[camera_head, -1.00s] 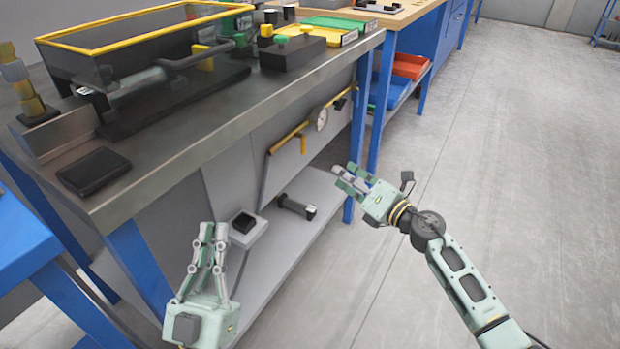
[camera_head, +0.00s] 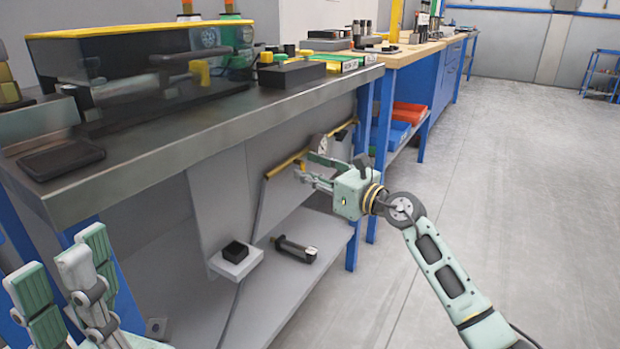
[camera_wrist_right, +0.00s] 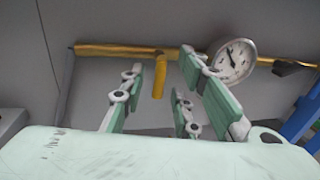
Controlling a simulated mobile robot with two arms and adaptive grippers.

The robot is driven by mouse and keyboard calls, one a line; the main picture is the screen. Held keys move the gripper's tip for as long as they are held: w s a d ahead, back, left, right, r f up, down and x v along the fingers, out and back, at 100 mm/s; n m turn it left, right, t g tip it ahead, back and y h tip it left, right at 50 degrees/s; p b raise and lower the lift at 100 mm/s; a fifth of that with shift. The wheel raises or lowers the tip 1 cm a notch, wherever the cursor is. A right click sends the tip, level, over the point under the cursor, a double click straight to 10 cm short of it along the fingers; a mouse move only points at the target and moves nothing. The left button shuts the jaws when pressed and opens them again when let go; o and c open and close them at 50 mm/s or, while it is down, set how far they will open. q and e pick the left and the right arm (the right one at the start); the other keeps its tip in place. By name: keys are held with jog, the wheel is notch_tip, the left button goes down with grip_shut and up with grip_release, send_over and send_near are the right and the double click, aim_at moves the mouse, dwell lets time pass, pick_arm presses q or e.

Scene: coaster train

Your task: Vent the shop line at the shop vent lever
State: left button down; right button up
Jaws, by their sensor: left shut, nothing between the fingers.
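The shop vent lever, a short yellow handle, hangs down from a brass-yellow pipe on the panel under the bench. In the right wrist view the lever (camera_wrist_right: 159,76) shows between the finger pairs of my right gripper (camera_wrist_right: 165,85), which is open and empty. In the head view the lever (camera_head: 301,164) is partly hidden by that gripper (camera_head: 308,168), whose fingers point left at the pipe (camera_head: 284,167). I cannot tell whether a finger touches the lever. My left gripper (camera_head: 68,262) is shut and empty at the lower left, away from the panel.
A round gauge (camera_wrist_right: 235,60) sits on the pipe right of the lever, with a black handle (camera_wrist_right: 292,68) beyond it. The bench top (camera_head: 190,135) overhangs the pipe. A lower shelf (camera_head: 318,236) holds a dark cylinder (camera_head: 295,249). The floor at right is clear.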

jog(key=shift+w+a, duration=0.1)
jog(key=shift+w, duration=0.05)
jog(key=shift+c, duration=0.2)
grip_shut()
